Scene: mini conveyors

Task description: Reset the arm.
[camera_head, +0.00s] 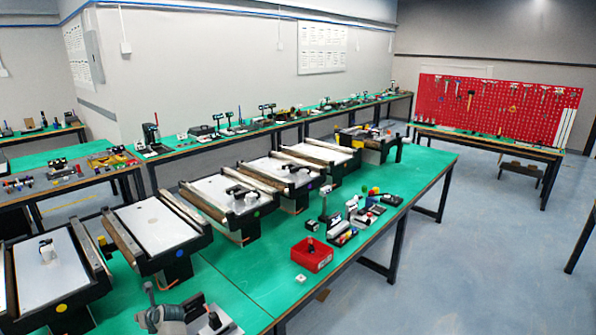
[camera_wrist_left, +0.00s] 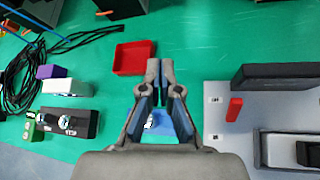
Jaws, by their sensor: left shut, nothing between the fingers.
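My left gripper (camera_wrist_left: 160,72) shows in the left wrist view, upper middle. Its two fingers are close together at the tips, with nothing held between them. It is over the green table (camera_wrist_left: 195,50), and its height above the top is hard to judge. A red open bin (camera_wrist_left: 134,57) lies just left of the fingertips in that view. A small blue and white item (camera_wrist_left: 160,122) shows partly behind the fingers. In the head view, a grey jointed shape at the bottom edge may be part of my arm; I cannot tell. My right gripper is in neither view.
In the head view, several mini conveyors (camera_head: 150,223) line the green table (camera_head: 262,270). The red bin (camera_head: 312,254) and small tools stand on its right side. Black cables (camera_wrist_left: 40,60) lie left in the wrist view, a grey panel (camera_wrist_left: 225,90) right. Grey floor (camera_head: 480,230) is clear.

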